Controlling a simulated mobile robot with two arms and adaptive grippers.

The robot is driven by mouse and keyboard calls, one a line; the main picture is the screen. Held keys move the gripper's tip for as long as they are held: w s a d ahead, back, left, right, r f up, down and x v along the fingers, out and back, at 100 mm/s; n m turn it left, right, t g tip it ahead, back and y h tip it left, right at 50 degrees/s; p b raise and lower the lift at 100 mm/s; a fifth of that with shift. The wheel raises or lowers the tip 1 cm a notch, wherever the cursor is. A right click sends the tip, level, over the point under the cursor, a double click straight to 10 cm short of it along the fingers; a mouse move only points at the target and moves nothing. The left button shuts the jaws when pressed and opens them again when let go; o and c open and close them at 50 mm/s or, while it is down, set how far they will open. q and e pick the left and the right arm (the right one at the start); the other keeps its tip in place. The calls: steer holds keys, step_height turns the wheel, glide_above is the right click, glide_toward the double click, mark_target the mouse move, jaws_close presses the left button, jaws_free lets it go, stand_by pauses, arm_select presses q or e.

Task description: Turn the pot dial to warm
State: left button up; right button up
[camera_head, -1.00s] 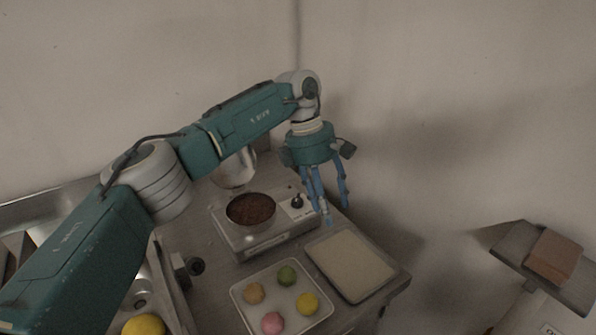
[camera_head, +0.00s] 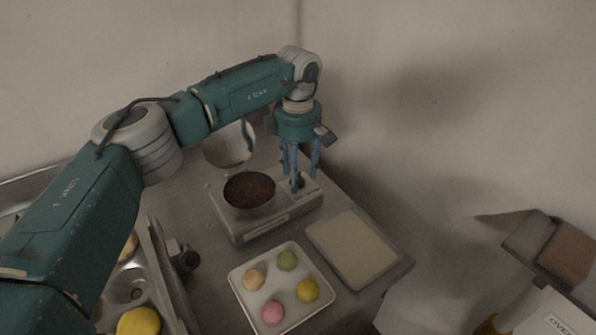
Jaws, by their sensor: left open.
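The pot (camera_head: 249,190) with dark brown contents sits in a pale box-shaped warmer (camera_head: 262,229) on the counter. Its dark dial (camera_head: 298,181) is on the top face, right of the pot. My left gripper (camera_head: 297,186) comes down from above with its blue fingers pointing at the dial. The fingers are open and stand around or just beside the dial; I cannot tell whether they touch it. The dial's marks are too small and partly hidden to read. My right gripper is not in view.
A white tray (camera_head: 246,313) with several coloured round pieces lies in front of the warmer. A flat beige tray (camera_head: 351,248) lies to its right, near the counter edge. A shiny round bowl (camera_head: 229,148) stands behind. Walls rise behind and right.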

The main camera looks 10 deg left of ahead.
arm_select(q)
steer(key=shift+f, duration=0.4)
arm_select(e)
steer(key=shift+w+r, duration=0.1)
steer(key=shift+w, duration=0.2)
arm_select(q)
steer(key=shift+c, duration=0.5)
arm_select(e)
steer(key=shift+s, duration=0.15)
arm_select(q)
steer(key=c, duration=1.1)
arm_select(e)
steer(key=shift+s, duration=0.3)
